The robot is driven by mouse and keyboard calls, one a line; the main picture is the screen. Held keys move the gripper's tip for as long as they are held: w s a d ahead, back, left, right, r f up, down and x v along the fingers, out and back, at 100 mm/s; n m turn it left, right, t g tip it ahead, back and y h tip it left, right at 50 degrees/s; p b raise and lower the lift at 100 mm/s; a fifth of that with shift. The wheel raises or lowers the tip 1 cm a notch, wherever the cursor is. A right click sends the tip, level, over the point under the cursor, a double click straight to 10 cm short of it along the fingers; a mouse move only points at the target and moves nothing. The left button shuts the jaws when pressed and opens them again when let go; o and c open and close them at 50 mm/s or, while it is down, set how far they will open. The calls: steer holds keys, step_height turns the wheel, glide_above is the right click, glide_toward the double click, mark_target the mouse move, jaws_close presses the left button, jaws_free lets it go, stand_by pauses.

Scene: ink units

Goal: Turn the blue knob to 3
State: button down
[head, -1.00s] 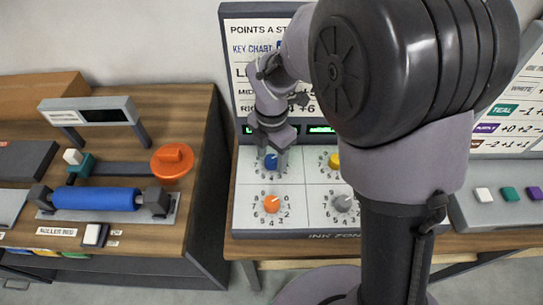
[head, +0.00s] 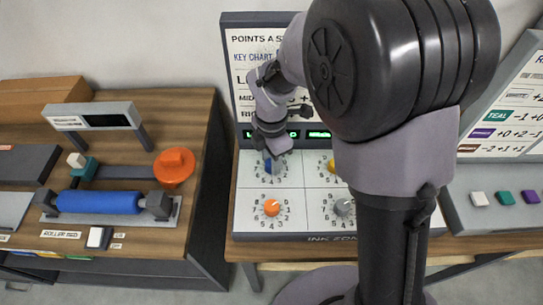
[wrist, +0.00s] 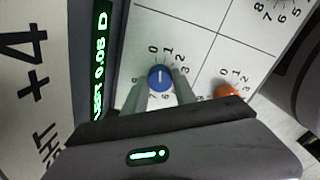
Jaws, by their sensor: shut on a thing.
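The blue knob (head: 270,166) sits on the upper left dial of the white panel, partly hidden by my gripper in the head view. In the wrist view the blue knob (wrist: 159,77) shows from above as a round cap with a pale pointer line. Numbers from 0 upward ring it; the number the line marks is too small to tell. My gripper (wrist: 160,88) is shut on the knob, one finger on each side. In the head view my gripper (head: 271,158) is low over the same dial.
An orange knob (head: 271,207), a grey knob (head: 343,207) and a partly hidden yellow knob (head: 332,166) are on neighbouring dials. Green displays (head: 319,134) sit behind them. A blue roller (head: 98,202) and orange knob (head: 174,166) stand left; buttons (head: 504,197) right.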

steer(key=m+p, duration=0.1)
steer(key=m, duration=0.2)
steer(key=shift+r+m, duration=0.1)
steer(key=shift+m, duration=0.3)
steer(key=m+p, duration=0.1)
steer(key=m, duration=0.2)
steer(key=shift+m, duration=0.3)
steer(key=m, duration=0.3)
steer(key=shift+m+p, duration=0.3)
steer(key=shift+p, duration=0.05)
steer(key=shift+m, duration=1.8)
steer(key=c, duration=1)
jaws_free()
